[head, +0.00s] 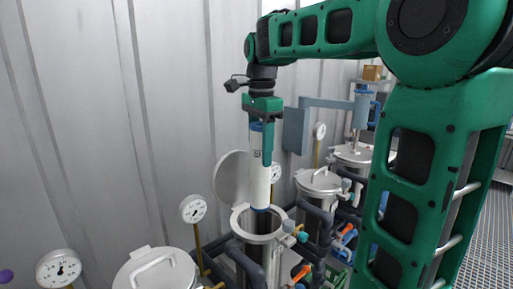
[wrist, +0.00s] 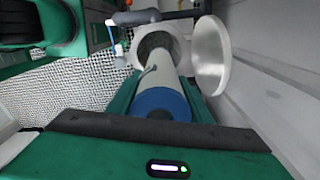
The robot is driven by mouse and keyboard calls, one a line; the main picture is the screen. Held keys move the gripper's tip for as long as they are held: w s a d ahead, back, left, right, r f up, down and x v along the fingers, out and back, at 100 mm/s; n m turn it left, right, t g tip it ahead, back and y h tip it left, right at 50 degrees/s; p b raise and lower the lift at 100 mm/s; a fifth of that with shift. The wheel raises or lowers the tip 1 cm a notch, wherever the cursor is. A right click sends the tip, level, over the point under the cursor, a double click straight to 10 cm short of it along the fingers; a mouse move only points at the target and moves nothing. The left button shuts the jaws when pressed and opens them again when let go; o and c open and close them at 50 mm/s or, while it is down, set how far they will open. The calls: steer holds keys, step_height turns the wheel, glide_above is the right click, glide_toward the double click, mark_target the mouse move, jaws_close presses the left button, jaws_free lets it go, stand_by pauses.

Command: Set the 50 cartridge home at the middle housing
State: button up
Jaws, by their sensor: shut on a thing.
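My gripper (head: 262,150) is shut on the upper part of a white cartridge (head: 258,186) with blue ends. The cartridge hangs close to upright, and its marking is too small to read. Its lower end is over the mouth of an open steel housing (head: 236,222); I cannot tell whether it is just above the rim or slightly inside. The housing's round lid (head: 230,176) stands swung open behind it, to the left. In the wrist view, the blue top end (wrist: 160,105) lies between my fingers, with the housing mouth (wrist: 150,42) beyond and the lid (wrist: 211,55) at its right.
A closed housing (head: 155,272) stands nearer at left. Other closed housings (head: 318,181) (head: 354,153) stand farther right. Gauges (head: 193,208) (head: 58,269) and dark pipes with orange-handled valves (head: 303,272) crowd the row. A corrugated wall (head: 90,120) runs close behind.

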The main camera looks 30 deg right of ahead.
mark_target(260, 171)
steer(key=shift+f, duration=3.2)
step_height(260, 171, down, 24)
steer(key=shift+f, duration=0.15)
stand_by(1.8)
steer(key=shift+s+f, duration=0.1)
steer(key=shift+f, duration=0.1)
stand_by(0.7)
steer(key=o, duration=1.6)
steer(key=shift+f, duration=0.1)
steer(key=shift+r, duration=0.2)
